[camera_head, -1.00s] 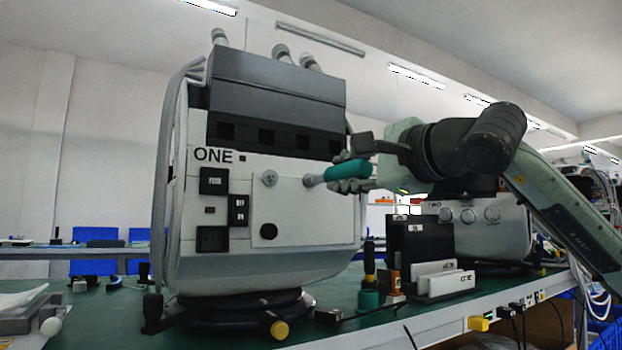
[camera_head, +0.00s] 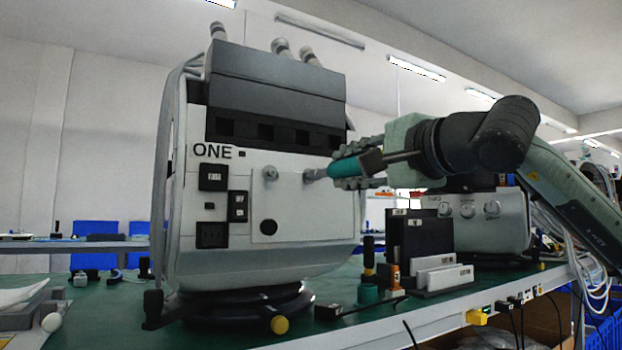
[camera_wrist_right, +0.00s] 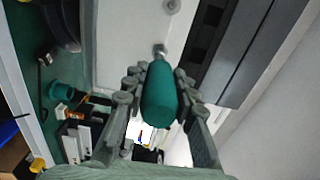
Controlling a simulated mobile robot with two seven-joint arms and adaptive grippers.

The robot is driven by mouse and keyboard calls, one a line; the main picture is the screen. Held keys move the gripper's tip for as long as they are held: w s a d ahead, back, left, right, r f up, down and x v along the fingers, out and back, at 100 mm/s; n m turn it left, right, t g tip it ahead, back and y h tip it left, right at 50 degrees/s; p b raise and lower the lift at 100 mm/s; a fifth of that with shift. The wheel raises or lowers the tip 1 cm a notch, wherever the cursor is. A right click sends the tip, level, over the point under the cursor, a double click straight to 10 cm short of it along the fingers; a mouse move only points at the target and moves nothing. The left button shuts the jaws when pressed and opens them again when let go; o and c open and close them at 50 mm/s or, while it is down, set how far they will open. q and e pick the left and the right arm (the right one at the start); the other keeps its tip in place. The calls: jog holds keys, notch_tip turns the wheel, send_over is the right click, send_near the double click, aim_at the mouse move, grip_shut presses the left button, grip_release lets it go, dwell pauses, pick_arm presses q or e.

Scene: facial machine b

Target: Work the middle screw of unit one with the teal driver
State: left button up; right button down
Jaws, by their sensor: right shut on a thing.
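Unit one (camera_head: 265,215) is the pale machine with a dark top, marked ONE, at the middle of the head view. A grey screw head (camera_head: 270,173) sticks out of its front panel. To its right, the tip end of the teal driver (camera_head: 345,167) is at the middle screw (camera_head: 310,176); I cannot tell whether it is seated. My right gripper (camera_head: 355,168) is shut on the driver's handle and holds it roughly level. In the right wrist view the teal handle (camera_wrist_right: 160,97) lies between the fingers, with a metal end (camera_wrist_right: 160,50) beyond it. My left gripper is out of view.
A teal holder (camera_head: 368,293) with a yellow-and-black tool stands on the green bench, next to a black box (camera_head: 417,238) and white blocks (camera_head: 445,277). A second machine (camera_head: 490,222) stands behind, at right. Cables hang along the bench's right edge.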

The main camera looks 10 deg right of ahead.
jog(key=m+b, duration=0.1)
jog(key=m, duration=0.1)
jog(key=m+b, duration=0.1)
jog(key=m, duration=0.1)
jog(key=m+b, duration=0.1)
jog(key=m, duration=0.1)
jog(key=shift+f+b, duration=0.25)
jog(key=shift+b, duration=0.15)
jog(key=m+b, duration=0.1)
jog(key=m, duration=0.3)
jog(key=shift+r, duration=0.1)
jog(key=m, duration=0.5)
jog(key=shift+d+r, duration=0.1)
jog(key=shift+r, duration=0.15)
jog(key=shift+w+a, duration=0.2)
jog(key=shift+w, duration=0.3)
